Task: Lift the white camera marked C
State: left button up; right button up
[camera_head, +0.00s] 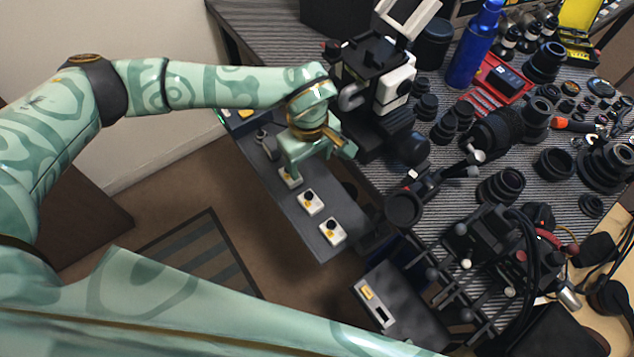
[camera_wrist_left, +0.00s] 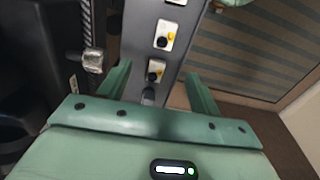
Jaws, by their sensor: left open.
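Several small white cameras with yellow patches and dark round lenses stand in a row on a narrow grey shelf (camera_head: 290,212). In the head view one white camera (camera_head: 309,202) is mid-row, one (camera_head: 332,231) is near the shelf's end, and another (camera_head: 290,178) is partly hidden by my left gripper (camera_head: 317,163). In the left wrist view a white camera (camera_wrist_left: 155,70) lies between the spread, empty fingers of my left gripper (camera_wrist_left: 158,72), with a second (camera_wrist_left: 166,36) beyond it. The letters are too small to read, so I cannot tell which is C. My right gripper is out of view.
A cluttered striped bench (camera_head: 440,190) with lenses, a blue bottle (camera_head: 475,45) and a black-and-white instrument (camera_head: 385,85) borders the shelf on the right. A dark box (camera_head: 400,305) is below. Open floor lies to the shelf's left.

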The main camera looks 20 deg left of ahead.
pick_arm(q)
jog(key=b, duration=0.2)
send_near(309, 197)
jog(key=f, duration=0.2)
jog(key=f+b, duration=0.1)
jog(key=f, duration=0.1)
jog(key=shift+w+d, duration=0.2)
jog(key=shift+s+f+b, duration=0.15)
jog(key=shift+f+b, duration=0.2)
jog(key=shift+f, duration=0.3)
notch_tip(309, 197, down, 4)
jog(key=shift+s+a+f+b, duration=0.1)
jog(key=shift+s+a+b, duration=0.05)
jog(key=shift+b, duration=1.1)
jog(key=shift+f, duration=0.3)
jog(key=shift+r, duration=0.2)
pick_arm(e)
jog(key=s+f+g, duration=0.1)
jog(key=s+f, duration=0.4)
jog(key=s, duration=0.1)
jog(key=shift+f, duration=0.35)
pick_arm(q)
jog(key=c, duration=1.1)
